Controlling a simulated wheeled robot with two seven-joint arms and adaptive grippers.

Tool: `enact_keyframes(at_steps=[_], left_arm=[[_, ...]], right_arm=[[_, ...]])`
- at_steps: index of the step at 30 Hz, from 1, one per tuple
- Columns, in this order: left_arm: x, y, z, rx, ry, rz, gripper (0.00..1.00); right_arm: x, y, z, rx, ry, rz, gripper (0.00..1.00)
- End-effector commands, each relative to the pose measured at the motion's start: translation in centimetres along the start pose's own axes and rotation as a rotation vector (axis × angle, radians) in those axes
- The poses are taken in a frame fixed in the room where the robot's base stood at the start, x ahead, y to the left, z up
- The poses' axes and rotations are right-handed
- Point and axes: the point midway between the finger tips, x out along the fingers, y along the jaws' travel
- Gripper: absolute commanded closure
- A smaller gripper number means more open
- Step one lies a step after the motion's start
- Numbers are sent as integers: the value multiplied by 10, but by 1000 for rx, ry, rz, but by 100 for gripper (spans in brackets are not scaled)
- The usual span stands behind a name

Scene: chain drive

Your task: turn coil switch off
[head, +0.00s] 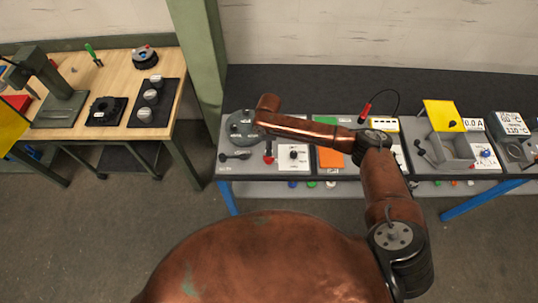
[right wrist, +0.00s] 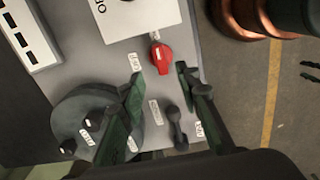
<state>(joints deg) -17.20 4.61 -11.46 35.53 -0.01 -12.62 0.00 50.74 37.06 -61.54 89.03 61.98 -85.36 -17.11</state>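A red switch knob (right wrist: 161,58) stands on the grey panel in the right wrist view. It also shows in the head view (head: 269,157), beside a white dial plate. A dark lever (right wrist: 177,128) lies on the same panel; in the head view it is at the panel's left end (head: 236,156). My right gripper (right wrist: 160,74) is open and empty above the panel. Its fingertips point towards the red knob, and the dark lever shows between the fingers. My left gripper is not in view.
A grey round disc (head: 243,124) with black posts is beside the lever. To the right are an orange plate (head: 331,157) and a yellow-lidded box (head: 441,114). A wooden workbench (head: 75,70) stands at the left, with open floor (head: 100,225) in front.

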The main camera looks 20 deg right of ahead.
Motion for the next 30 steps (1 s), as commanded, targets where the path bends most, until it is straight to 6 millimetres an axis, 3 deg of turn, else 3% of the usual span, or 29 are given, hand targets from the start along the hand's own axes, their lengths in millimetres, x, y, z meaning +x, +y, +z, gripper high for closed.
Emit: enact_keyframes(at_steps=[13, 25, 30], left_arm=[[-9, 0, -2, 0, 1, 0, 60], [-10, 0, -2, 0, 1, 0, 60], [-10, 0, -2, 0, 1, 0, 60]], right_arm=[[63, -2, 0, 0, -1, -1, 70], [71, -1, 0, 0, 0, 0, 70], [71, -1, 0, 0, 0, 0, 82]])
